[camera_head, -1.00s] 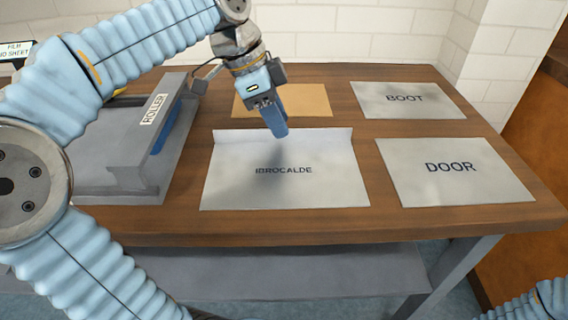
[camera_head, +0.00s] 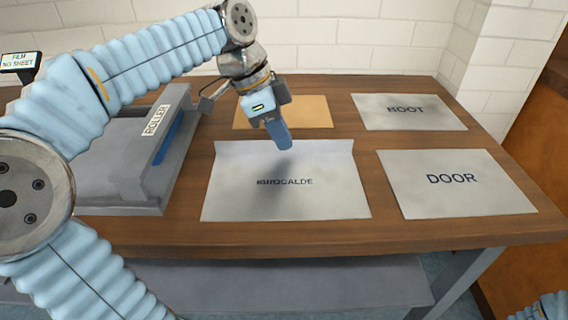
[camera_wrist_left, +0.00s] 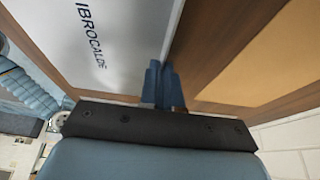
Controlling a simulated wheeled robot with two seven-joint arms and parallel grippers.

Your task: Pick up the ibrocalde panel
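The ibrocalde panel (camera_head: 330,190) is a pale grey sheet with an upturned strip along its back edge. It lies flat in the middle of the wooden table, its label partly shaded. My left gripper (camera_head: 284,147) points down over the back edge, near that strip. In the left wrist view, its blue fingers (camera_wrist_left: 159,72) look close together beside the edge of the ibrocalde panel (camera_wrist_left: 120,35). No part of the panel looks lifted. I see nothing held between the fingers. My right gripper is out of view.
The grey roller machine (camera_head: 110,165) stands left of the panel. A tan sheet (camera_head: 310,112) lies behind it, also in the left wrist view (camera_wrist_left: 265,60). The boot panel (camera_head: 445,115) and the door panel (camera_head: 500,190) lie to the right. A brick wall rises behind.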

